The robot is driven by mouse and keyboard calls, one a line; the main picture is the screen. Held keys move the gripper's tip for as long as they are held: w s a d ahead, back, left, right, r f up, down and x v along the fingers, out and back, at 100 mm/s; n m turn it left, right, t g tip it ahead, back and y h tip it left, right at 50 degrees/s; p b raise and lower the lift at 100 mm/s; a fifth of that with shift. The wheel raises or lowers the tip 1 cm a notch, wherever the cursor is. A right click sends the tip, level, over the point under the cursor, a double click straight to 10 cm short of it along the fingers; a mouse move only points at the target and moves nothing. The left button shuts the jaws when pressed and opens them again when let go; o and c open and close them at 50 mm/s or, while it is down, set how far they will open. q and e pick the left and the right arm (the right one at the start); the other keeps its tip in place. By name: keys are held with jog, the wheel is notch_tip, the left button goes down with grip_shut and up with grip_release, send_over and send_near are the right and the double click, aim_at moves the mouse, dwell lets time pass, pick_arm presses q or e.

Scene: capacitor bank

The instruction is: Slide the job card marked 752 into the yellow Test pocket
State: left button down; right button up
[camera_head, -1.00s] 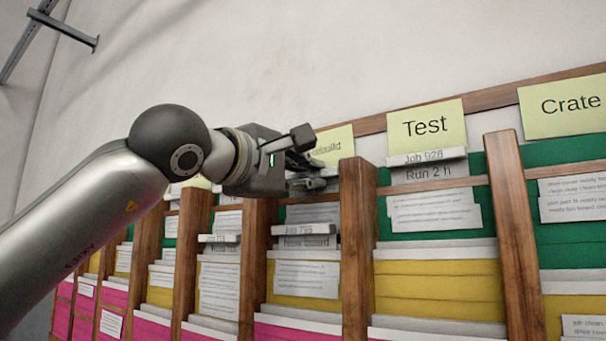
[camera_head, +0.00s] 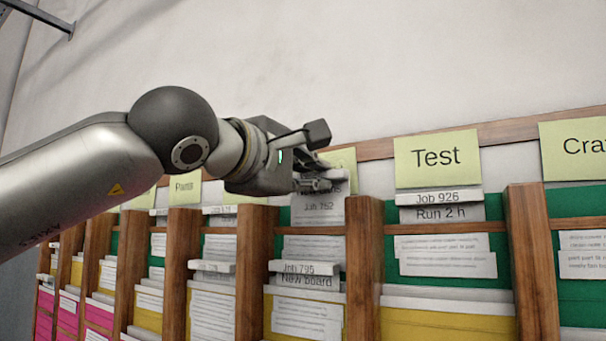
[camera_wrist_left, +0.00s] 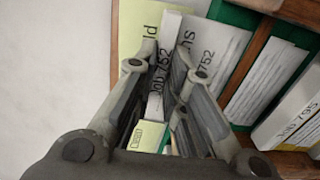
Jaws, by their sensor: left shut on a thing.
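My left gripper (camera_head: 322,176) is shut on the top of a white job card (camera_head: 318,210) reading Job 752. It holds the card upright in the column left of Test, in front of green backing; I cannot tell whether the card's lower end is still behind the wooden rail. In the left wrist view the card's top strip (camera_wrist_left: 159,85) lies between the fingers (camera_wrist_left: 166,58). The Test label (camera_head: 437,158) is one column to the right. Below it, the yellow Test pocket (camera_head: 440,328) has white sheets along its top. My right gripper is not in view.
A wooden post (camera_head: 364,265) stands between the card's column and the Test column. A Job 926 card (camera_head: 440,205) sits in the upper green Test pocket. A Job 795 card (camera_head: 308,275) sits below my gripper. The wall above the rack is clear.

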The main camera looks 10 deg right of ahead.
pick_arm(q)
jog(key=r+b+v, duration=0.1)
jog(key=b+v, duration=0.2)
jog(key=v, duration=0.9)
jog(key=shift+a+r, duration=0.2)
jog(key=shift+r, duration=0.2)
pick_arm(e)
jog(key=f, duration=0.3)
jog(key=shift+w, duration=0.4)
pick_arm(q)
jog(key=shift+w, duration=0.15)
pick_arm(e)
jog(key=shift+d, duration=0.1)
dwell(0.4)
